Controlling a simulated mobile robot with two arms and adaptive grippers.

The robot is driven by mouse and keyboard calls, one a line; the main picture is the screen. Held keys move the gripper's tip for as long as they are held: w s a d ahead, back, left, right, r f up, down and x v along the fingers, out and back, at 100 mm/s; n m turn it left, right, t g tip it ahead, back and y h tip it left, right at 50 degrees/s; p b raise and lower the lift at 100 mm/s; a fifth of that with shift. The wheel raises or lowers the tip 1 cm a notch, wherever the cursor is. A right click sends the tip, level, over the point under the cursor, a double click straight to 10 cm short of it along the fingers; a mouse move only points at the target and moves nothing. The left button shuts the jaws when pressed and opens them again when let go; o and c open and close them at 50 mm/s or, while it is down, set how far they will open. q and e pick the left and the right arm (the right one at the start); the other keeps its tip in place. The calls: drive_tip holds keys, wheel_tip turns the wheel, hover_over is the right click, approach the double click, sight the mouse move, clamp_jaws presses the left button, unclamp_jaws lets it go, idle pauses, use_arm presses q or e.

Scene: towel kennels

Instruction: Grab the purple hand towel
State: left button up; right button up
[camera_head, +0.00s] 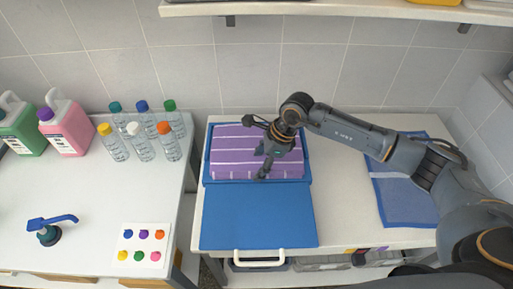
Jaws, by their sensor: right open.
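The purple hand towel (229,150), with pale stripes, lies folded in a blue tray (207,160) on the right-hand table. My right gripper (257,148) is open over the right part of the towel, with one finger toward the back and one toward the front. It hides part of the towel. I cannot tell whether the fingers touch the cloth. My left gripper is not in view.
A blue cloth (404,203) lies right, under my arm. Capped bottles (140,142) stand on the left table (100,195). A shelf (330,10) overhangs the back.

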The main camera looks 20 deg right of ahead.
clamp_jaws()
idle(0.4)
